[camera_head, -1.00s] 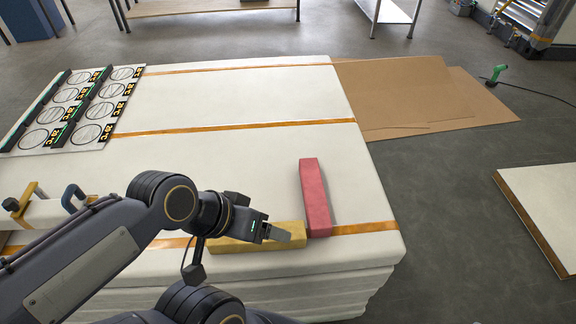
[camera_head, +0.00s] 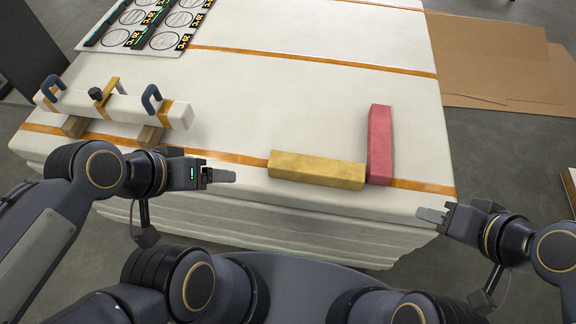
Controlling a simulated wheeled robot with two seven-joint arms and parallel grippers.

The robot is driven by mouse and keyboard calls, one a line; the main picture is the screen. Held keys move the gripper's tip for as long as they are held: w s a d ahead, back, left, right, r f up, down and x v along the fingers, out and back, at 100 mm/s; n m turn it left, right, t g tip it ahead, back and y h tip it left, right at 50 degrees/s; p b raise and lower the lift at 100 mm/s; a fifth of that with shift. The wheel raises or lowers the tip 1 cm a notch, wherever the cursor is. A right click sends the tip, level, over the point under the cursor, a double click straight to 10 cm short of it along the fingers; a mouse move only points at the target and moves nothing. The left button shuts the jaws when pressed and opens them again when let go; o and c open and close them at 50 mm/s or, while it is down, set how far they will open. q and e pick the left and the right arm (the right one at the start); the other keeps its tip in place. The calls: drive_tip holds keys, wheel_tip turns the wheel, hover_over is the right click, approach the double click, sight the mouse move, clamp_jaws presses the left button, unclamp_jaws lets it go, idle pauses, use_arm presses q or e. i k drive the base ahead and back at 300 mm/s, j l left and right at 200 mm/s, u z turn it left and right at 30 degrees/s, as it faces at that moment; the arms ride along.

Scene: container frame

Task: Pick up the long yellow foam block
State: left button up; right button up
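The long yellow foam block (camera_head: 316,170) lies near the front edge of the white stacked slab, along an orange strap. Its right end meets or nearly meets the foot of a red foam block (camera_head: 380,145), which points away from me. My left gripper (camera_head: 222,176) is left of the yellow block, apart from it, with nothing visible in it. My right gripper (camera_head: 430,215) is right of both blocks, at the slab's front right corner, with nothing visible in it. Both grippers are seen side-on, so the gap between the fingers does not show.
The white slab stack (camera_head: 300,100) has a clear middle. At its left lies a white beam (camera_head: 120,106) with blue handles and a yellow clamp. A panel with several round grilles (camera_head: 160,22) lies at the far left. Cardboard sheets (camera_head: 490,60) lie on the floor at right.

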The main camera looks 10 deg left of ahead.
sight(311, 169)
drive_tip(key=j+z, duration=0.1)
drive_tip(key=z, duration=1.95)
drive_tip(key=k+j+z, duration=0.2)
drive_tip(key=k, duration=0.2)
drive_tip(key=k+j+z, duration=0.15)
drive_tip(key=k, duration=0.25)
drive_tip(key=j, duration=0.05)
